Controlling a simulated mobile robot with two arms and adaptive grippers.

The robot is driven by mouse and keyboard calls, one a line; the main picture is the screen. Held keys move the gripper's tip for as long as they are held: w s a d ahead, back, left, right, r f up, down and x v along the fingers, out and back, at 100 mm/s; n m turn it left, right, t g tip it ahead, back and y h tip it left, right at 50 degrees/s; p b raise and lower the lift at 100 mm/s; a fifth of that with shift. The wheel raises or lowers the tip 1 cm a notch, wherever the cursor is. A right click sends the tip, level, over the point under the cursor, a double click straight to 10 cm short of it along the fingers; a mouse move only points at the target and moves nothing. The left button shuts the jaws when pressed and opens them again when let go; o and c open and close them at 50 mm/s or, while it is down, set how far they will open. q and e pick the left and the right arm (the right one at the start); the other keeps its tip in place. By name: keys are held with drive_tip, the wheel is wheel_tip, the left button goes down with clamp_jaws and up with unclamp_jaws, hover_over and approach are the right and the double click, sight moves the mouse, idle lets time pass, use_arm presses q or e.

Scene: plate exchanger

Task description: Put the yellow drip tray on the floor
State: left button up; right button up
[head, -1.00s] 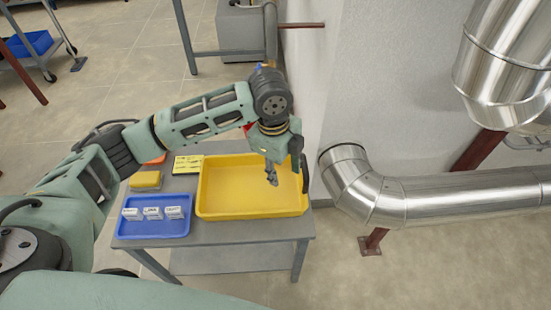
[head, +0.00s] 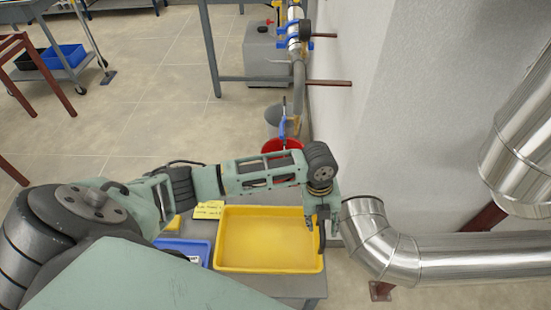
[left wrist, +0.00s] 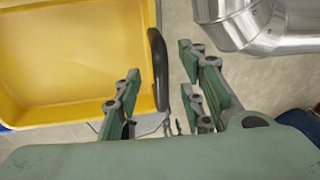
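The yellow drip tray (head: 266,241) sits on the grey table in the head view, shallow and empty. It also fills the upper left of the left wrist view (left wrist: 75,60). A black handle (left wrist: 158,65) is on its right side. My left gripper (head: 320,222) is at that right end of the tray. In the left wrist view the left gripper (left wrist: 160,88) has its fingers apart, with the handle appearing between them. I cannot tell whether the fingers touch it. My right gripper is not in view.
A blue tray (head: 190,249) and a yellow card (head: 210,210) are on the table (head: 300,287) beside the drip tray. Silver pipe (head: 385,250) and a wall stand close on the right. A red bucket (head: 284,146) stands behind. Open floor (head: 130,120) lies at the back left.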

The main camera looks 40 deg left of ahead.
use_arm(q)
drive_tip(key=shift+d+f, duration=0.15)
drive_tip(key=shift+f, duration=0.75)
clamp_jaws()
